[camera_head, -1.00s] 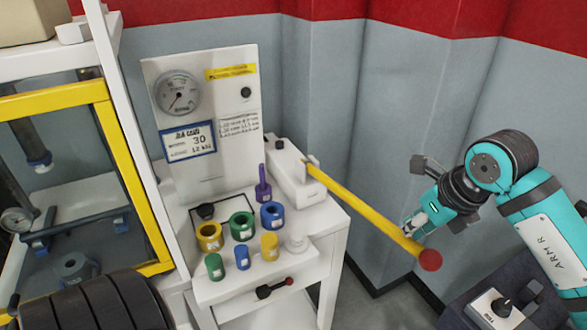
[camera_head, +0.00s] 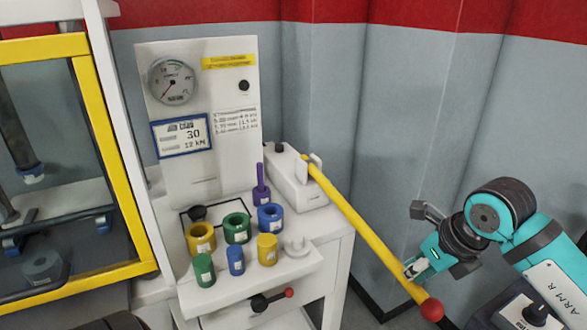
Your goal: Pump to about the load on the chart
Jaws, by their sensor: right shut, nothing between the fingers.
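The hand pump (camera_head: 297,185) is a white block at the right of the bench, with a long yellow lever (camera_head: 355,222) sloping down to the right to a red knob (camera_head: 432,310). My right gripper (camera_head: 412,270) is shut with nothing between its fingers. Its tips are at the lever just above the knob and seem to touch it. The round pressure gauge (camera_head: 172,82) is on the white panel, its needle pointing lower left; its figures are too small to read. The blue-framed chart card (camera_head: 182,136) below shows 30 and 12 kN. My left gripper is out of view.
Yellow, green and blue rings and cylinders stand on the white bench (camera_head: 215,284), with a purple upright piece behind. A small red-knobbed black handle (camera_head: 270,299) is on the bench front. A yellow-framed test cabinet (camera_head: 118,165) is at left. Grey wall stands behind the lever.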

